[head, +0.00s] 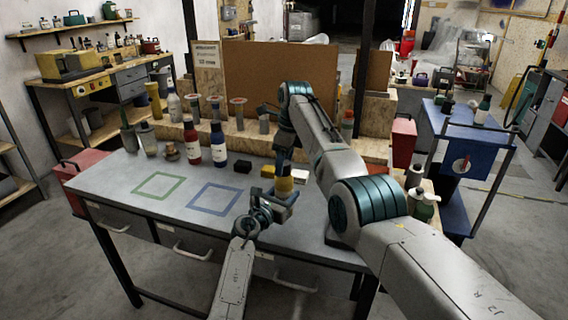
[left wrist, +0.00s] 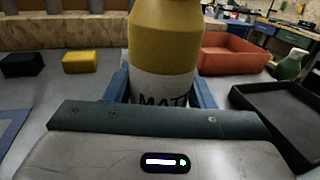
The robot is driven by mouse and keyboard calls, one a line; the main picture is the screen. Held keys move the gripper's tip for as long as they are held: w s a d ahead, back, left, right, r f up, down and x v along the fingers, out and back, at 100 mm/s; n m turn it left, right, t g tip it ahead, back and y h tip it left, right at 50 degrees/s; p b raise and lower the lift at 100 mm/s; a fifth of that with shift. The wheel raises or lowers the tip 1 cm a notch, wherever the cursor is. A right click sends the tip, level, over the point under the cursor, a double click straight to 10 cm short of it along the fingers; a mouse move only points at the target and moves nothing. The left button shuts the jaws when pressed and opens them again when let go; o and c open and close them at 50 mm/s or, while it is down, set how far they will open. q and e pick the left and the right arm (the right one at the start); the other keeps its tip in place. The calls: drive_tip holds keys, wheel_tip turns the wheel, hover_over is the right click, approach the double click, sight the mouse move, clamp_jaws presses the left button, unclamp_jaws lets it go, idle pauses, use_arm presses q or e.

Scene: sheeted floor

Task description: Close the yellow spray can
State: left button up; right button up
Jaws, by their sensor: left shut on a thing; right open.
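The yellow spray can (head: 285,184) stands upright between the fingers of my left gripper (head: 281,195), near the table's right half. In the left wrist view the can (left wrist: 165,40) shows a yellow upper body and a white label with dark lettering. The blue fingers of my left gripper (left wrist: 160,92) are shut on its lower part. The can's top is cut off in the left wrist view and hidden by my right gripper in the head view. My right gripper (head: 284,160) is open, pointing down just above the can; I cannot tell if it touches. A separate cap cannot be made out.
A black block (head: 243,166) and a yellow block (head: 267,172) lie left of the can. Red and dark blue bottles (head: 218,150) stand behind. An orange tray (left wrist: 238,60) and a black tray (left wrist: 280,118) lie at right. The table's left front, with outlined squares, is clear.

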wheel_tip(320, 180, up, 11)
drive_tip(key=d, duration=0.1)
drive_tip(key=shift+s+d, duration=0.25)
use_arm(q)
drive_tip(key=o, duration=1.5)
drive_tip(key=shift+c, duration=0.2)
drive_tip(key=shift+s, duration=0.1)
drive_tip(key=v, duration=1)
drive_tip(key=shift+s+a, duration=0.2)
drive_tip(key=shift+s, duration=0.05)
